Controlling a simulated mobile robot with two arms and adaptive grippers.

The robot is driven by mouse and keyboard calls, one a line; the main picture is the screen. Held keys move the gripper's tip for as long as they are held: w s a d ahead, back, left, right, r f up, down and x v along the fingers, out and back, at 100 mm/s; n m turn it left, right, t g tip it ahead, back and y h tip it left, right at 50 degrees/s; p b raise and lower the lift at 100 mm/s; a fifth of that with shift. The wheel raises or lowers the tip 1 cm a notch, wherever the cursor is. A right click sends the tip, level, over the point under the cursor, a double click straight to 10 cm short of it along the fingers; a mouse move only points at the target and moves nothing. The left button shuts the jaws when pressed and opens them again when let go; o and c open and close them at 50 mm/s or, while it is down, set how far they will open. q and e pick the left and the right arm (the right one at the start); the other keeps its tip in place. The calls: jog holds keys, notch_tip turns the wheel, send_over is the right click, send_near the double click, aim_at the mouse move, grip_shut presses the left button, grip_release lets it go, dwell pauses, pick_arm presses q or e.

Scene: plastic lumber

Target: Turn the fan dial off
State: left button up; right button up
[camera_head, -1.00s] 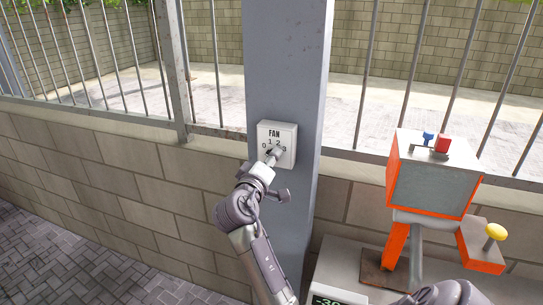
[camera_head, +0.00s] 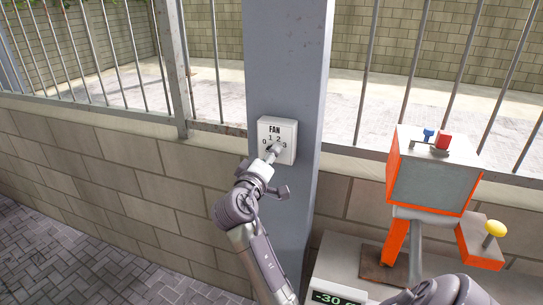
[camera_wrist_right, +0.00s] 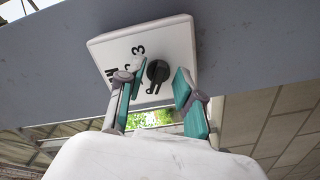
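The white fan panel (camera_head: 290,130) is mounted on the grey post, with the word FAN and the numbers 0 to 3. Its dark round dial (camera_wrist_right: 158,71) shows best in the right wrist view; in the head view my gripper partly covers it. In the wrist view, the dial's narrow part points down, away from the 3. My right gripper (camera_head: 272,154) is at the panel's lower part. Its two teal-padded fingers (camera_wrist_right: 152,92) are apart, with the dial between them in the picture and a gap on each side. I cannot tell whether the tips reach the dial's depth. My left gripper is not in view.
The grey post (camera_head: 287,60) stands against a low block wall (camera_head: 120,190) with metal railings. To the right, an orange and grey machine (camera_head: 435,185) with a yellow knob (camera_head: 495,229) stands beside a digital display (camera_head: 335,298). Paved floor is clear at lower left.

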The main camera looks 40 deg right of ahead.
jog(key=v, duration=0.7)
dwell(0.5)
